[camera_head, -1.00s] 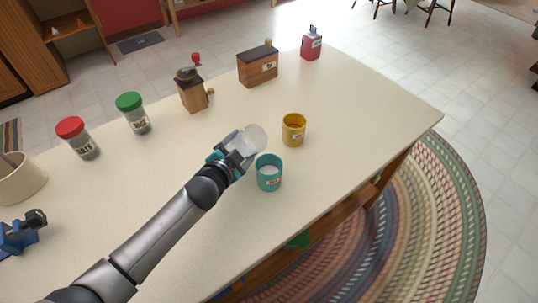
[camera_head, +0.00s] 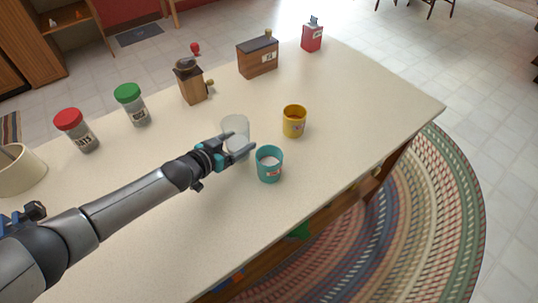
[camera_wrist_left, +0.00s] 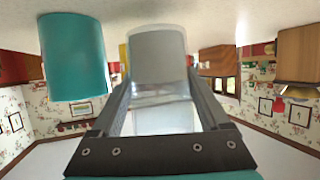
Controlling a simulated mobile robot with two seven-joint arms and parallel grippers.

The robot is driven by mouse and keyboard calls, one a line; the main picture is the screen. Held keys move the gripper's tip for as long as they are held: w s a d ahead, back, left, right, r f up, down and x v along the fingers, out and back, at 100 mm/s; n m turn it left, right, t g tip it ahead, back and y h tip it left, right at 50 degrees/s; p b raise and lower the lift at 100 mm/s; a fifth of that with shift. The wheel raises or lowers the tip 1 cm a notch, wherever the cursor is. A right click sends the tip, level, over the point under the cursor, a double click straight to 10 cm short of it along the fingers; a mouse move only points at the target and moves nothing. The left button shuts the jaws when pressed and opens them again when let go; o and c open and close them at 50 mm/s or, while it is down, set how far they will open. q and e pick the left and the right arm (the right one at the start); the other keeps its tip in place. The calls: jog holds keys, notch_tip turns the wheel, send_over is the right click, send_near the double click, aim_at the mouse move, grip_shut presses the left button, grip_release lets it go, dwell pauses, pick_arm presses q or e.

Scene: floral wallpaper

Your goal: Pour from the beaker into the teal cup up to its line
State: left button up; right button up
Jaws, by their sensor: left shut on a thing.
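The beaker (camera_head: 236,128), clear with whitish contents low inside, is held near upright between the fingers of my left gripper (camera_head: 246,148). In the left wrist view the beaker (camera_wrist_left: 158,55) sits between both fingers. I cannot tell whether its base touches the table. The teal cup (camera_head: 269,170) stands upright on the table, just right of and nearer than the beaker, apart from it. White contents show inside the cup below its rim; a small label is on its front. I cannot make out its line. The cup also shows in the left wrist view (camera_wrist_left: 75,62). My right gripper is out of view.
A yellow mug (camera_head: 294,122) stands close behind the teal cup. Farther back are a wooden grinder (camera_head: 193,84), a wooden box (camera_head: 258,60), and green-lidded (camera_head: 133,106) and red-lidded (camera_head: 77,132) jars. The table (camera_head: 350,105) is clear to the right.

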aim_at(244, 125)
pick_arm(q)
jog(key=shift+r, duration=0.2)
notch_tip(244, 125, up, 5)
jog(key=p, duration=0.5)
jog(key=shift+f, duration=0.1)
